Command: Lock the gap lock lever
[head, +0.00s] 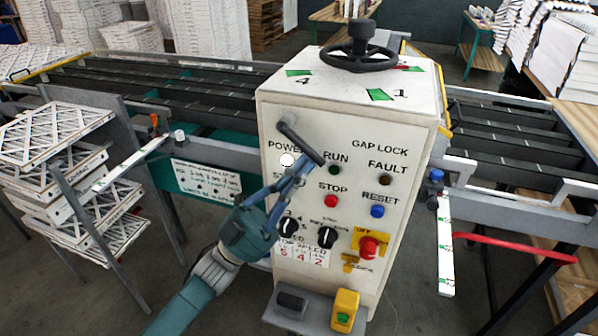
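A white control box has a front panel (350,190) with the printed words GAP LOCK at its upper right. A dark lever (298,140) is mounted at the panel's upper left and slants down to the right. I take it for the gap lock lever, though no label stands right beside it. My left gripper (303,170) reaches up from below, with its blue fingers close to the lever's lower end. The fingers come near each other at the tips. I cannot tell whether they touch or grip the lever. My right gripper is not in view.
The panel has a white button (287,160), a red stop button (331,201), a blue reset button (377,211), black knobs and a red emergency knob (369,246). A black handwheel (359,50) is on top. Framed filters (60,150) are stacked at left.

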